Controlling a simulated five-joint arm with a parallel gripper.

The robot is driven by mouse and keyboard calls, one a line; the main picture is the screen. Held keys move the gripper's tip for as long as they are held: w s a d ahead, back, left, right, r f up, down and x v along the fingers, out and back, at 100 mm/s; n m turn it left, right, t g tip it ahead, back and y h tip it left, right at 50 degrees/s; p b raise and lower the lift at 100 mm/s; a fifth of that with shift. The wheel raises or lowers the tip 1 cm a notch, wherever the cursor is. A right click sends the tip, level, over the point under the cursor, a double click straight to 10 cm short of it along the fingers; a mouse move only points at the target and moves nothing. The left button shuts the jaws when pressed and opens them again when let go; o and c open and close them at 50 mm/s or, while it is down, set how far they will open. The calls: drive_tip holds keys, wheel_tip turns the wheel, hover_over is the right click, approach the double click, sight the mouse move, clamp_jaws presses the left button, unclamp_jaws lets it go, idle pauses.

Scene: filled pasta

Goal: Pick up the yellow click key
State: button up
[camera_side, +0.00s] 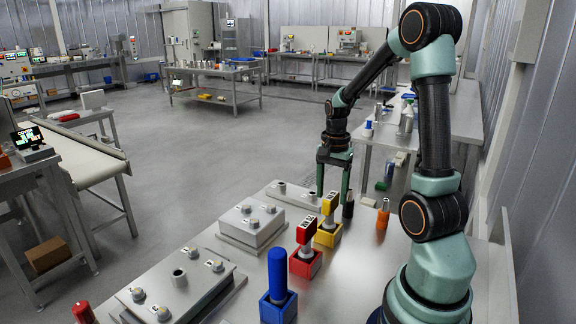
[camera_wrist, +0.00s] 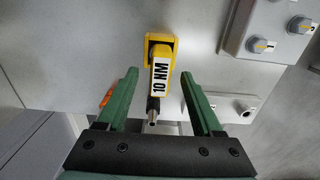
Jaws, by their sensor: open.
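The yellow click key (camera_side: 329,205) stands upright in a yellow holder (camera_side: 327,237) on the bench in the side view. In the wrist view the key (camera_wrist: 162,72) bears a "10 NM" label, with the yellow holder (camera_wrist: 160,46) at its upper end. My gripper (camera_side: 333,190) is open and empty, pointing down just behind the key. In the wrist view my gripper (camera_wrist: 160,76) has one finger on each side of the key, with gaps showing; depth is hard to tell. A dark, silver-tipped piece shows below the label; I cannot tell if it belongs to the key.
A red key (camera_side: 305,232) in a red holder and a blue handle (camera_side: 278,272) in a blue holder stand nearer the camera. A black tool (camera_side: 348,206) and an orange one (camera_side: 383,214) stand right of the key. Grey knobbed plates (camera_side: 252,226) lie left.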

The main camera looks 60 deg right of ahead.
sight(330, 208)
drive_tip(key=shift+f, duration=2.65)
clamp_jaws()
